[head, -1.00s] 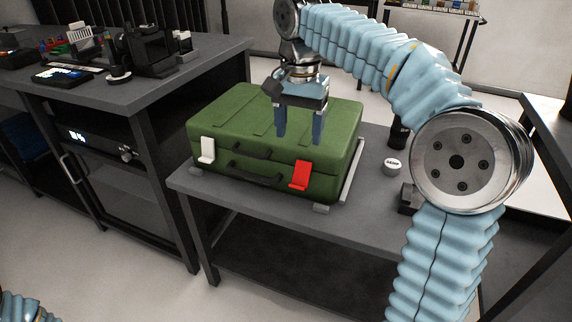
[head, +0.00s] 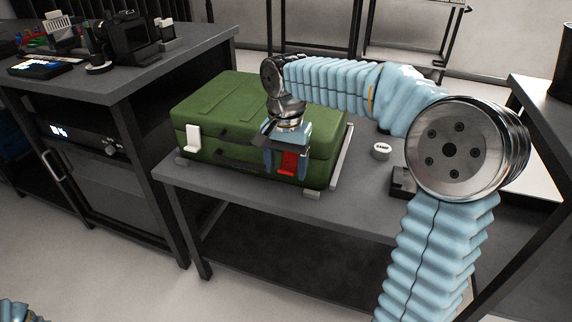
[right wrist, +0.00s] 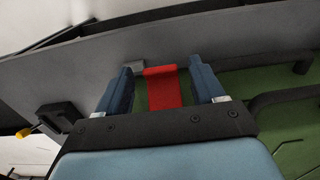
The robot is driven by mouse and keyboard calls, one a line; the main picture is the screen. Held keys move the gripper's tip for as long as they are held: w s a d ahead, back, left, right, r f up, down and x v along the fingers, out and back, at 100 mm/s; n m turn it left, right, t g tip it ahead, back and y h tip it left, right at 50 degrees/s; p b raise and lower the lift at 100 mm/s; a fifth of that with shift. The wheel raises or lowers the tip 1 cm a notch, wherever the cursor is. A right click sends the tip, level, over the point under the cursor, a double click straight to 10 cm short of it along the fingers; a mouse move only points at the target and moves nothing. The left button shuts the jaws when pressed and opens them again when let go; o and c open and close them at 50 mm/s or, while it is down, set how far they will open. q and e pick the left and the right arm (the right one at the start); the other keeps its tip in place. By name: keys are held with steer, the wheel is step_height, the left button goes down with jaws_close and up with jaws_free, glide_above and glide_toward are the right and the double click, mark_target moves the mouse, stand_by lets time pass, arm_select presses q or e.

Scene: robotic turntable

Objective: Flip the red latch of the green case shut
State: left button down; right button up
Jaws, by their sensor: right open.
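The green case (head: 215,100) lies closed on the grey table, with a white latch (head: 193,138) on the left of its front and a red latch (head: 289,163) on the right. My right gripper (head: 287,172) is open in front of the case, pointing down, with one finger on each side of the red latch. In the right wrist view, the red latch (right wrist: 163,88) shows between the two open fingers (right wrist: 160,90), with a gap on both sides. Whether the gripper touches the latch cannot be told. My left gripper is not in view.
The grey table (head: 235,192) has free room in front of the case. A small white-topped round item (head: 381,150) and a dark block (head: 403,182) lie to the right. A darker workbench (head: 120,80) with equipment stands at left.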

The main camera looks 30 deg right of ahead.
mark_target(288, 167)
steer(key=shift+c, duration=0.5)
steer(key=c, duration=1)
steer(key=shift+o, duration=0.2)
steer(key=shift+f+t+h+b, duration=0.4)
steer(key=shift+f+b, duration=0.05)
steer(key=shift+b, duration=0.5)
steer(key=t+h+b, duration=0.1)
steer(key=b, duration=0.1)
steer(key=f+t+h+b, duration=0.1)
steer(key=b, duration=0.2)
steer(key=w+d+t+h+b, duration=0.1)
steer(key=b, duration=0.2)
steer(key=shift+f+h, duration=0.4)
steer(key=shift+w+d+r+t+h+b, duration=0.15)
steer(key=shift+t+h+b, duration=0.3)
steer(key=shift+b, duration=0.55)
steer(key=o, duration=1.1)
steer(key=shift+c, duration=0.2)
